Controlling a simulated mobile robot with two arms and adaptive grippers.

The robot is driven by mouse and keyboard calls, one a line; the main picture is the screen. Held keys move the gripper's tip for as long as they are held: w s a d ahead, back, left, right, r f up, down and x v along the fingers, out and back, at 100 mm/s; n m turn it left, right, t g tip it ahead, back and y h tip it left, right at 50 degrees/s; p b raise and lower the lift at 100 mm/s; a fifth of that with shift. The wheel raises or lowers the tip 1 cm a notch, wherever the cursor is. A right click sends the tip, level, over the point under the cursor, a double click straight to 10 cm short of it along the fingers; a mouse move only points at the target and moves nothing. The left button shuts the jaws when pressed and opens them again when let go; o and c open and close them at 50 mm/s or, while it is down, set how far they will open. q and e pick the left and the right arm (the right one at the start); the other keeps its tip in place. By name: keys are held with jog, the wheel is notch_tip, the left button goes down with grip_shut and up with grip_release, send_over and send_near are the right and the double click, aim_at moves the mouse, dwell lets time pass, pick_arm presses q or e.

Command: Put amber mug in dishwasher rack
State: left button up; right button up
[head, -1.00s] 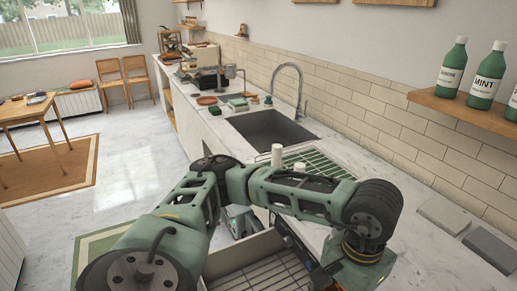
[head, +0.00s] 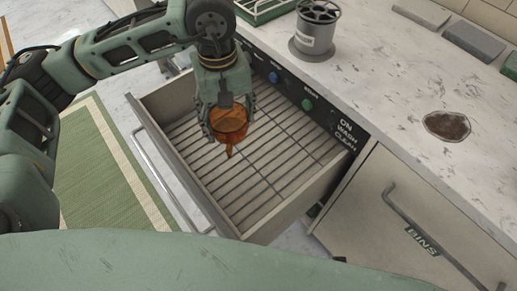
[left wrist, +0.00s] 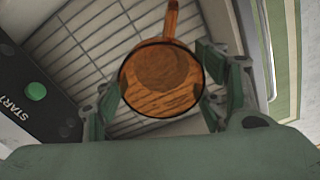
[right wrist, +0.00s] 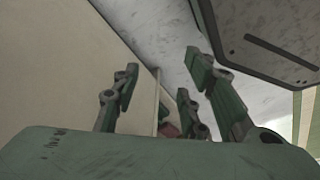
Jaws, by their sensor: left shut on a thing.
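The amber mug (head: 231,122), see-through orange with a handle, hangs in my left gripper (head: 228,116) above the pulled-out dishwasher rack (head: 281,158). In the left wrist view the mug (left wrist: 160,82) sits between the two fingers, its round outline facing the camera and its handle pointing away over the wire rack (left wrist: 92,42). The mug appears above the wires; I cannot tell the exact gap. My right gripper (right wrist: 163,88) shows only in the right wrist view, its fingers apart with nothing held between them.
Drawer walls (head: 172,160) surround the rack. The control panel (head: 325,115) with blue and green buttons is on the right. The worktop holds a grey canister (head: 315,35) and a round brown-filled opening (head: 447,126). A bins door (head: 385,215) stands beside the drawer.

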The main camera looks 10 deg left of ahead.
aim_at(241, 125)
pick_arm(q)
jog(key=f+b, duration=0.1)
jog(key=f, duration=0.1)
jog(key=w+d+f+n+b, duration=0.1)
jog(key=f+b, duration=0.1)
jog(key=w+f+n+b, duration=0.1)
jog(key=f+b, duration=0.1)
jog(key=f, duration=0.1)
jog(key=shift+d+f, duration=0.1)
jog(key=shift+d, duration=0.15)
jog(key=shift+w+d+f+n+b, duration=0.25)
jog(key=shift+f+n+b, duration=0.2)
jog(key=shift+b, duration=0.4)
notch_tip(241, 125, down, 10)
jog(key=shift+r+b, duration=0.15)
jog(key=shift+b, duration=0.25)
jog(key=shift+w+f, duration=0.1)
jog(key=shift+f, duration=0.1)
pick_arm(e)
jog(key=shift+t, duration=0.3)
jog(key=w+r, duration=0.2)
jog(key=w, duration=0.1)
jog(key=w+r, duration=0.1)
jog(key=shift+w+a+r, duration=0.2)
jog(key=shift+w+a, duration=0.1)
jog(key=shift+w, duration=0.1)
